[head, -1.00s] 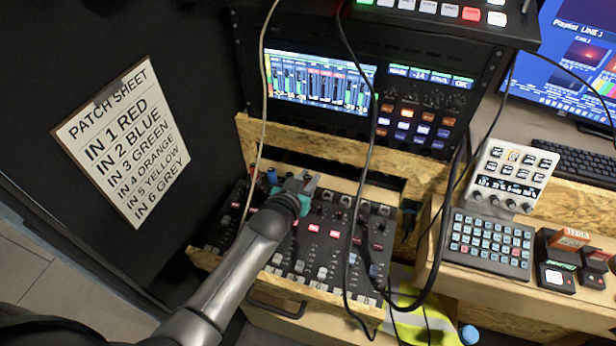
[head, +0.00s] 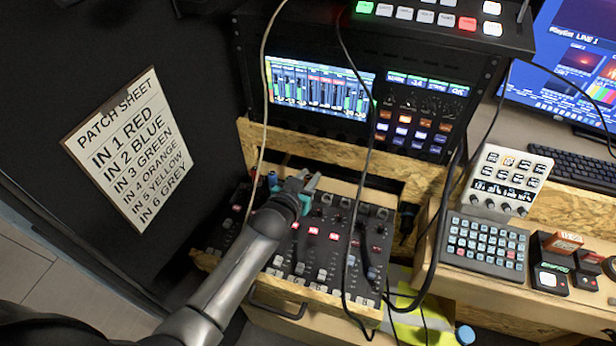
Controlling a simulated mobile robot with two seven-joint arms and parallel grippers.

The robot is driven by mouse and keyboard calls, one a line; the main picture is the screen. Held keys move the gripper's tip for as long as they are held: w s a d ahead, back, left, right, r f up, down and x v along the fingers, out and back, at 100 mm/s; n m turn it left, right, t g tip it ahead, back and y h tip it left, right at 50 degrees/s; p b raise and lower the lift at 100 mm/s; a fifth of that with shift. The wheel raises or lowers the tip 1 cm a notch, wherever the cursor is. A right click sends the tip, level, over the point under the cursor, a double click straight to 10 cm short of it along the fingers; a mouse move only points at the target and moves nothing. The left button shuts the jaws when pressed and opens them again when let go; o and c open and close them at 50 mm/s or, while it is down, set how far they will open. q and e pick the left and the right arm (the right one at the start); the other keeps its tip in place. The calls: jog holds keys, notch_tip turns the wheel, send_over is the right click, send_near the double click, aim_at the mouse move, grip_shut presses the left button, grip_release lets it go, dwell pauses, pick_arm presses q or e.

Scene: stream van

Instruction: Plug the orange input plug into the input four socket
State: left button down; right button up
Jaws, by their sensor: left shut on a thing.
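The audio mixer (head: 318,262) lies in the wooden desk, with its row of input sockets along the back edge. Small coloured plugs, one of them blue-green (head: 273,181), stand at the back left of that row. My left gripper (head: 308,184) is over the back edge of the mixer, right of these plugs. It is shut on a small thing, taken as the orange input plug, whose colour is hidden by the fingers. The input four socket is not clearly visible near the gripper. I cannot tell whether the plug touches a socket. My right gripper is not in view.
A patch sheet (head: 130,150) on the left wall lists IN 4 ORANGE. A pale cable (head: 264,110) and a black cable (head: 366,150) hang in front of the rack (head: 420,60) and across the mixer. A wooden rail (head: 330,147) stands behind the sockets.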

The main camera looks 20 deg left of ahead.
pick_arm(q)
jog(key=shift+f+b, duration=0.65)
jog(key=shift+f, duration=0.2)
dwell(0.8)
jog(key=shift+r+p, duration=0.9)
jog(key=shift+p, duration=0.1)
dwell(0.4)
jog(key=shift+s+f+b, duration=0.1)
jog(key=shift+f+b, duration=0.4)
jog(key=shift+f, duration=0.4)
dwell(0.9)
jog(key=shift+r+p, duration=0.9)
jog(key=shift+p, duration=0.1)
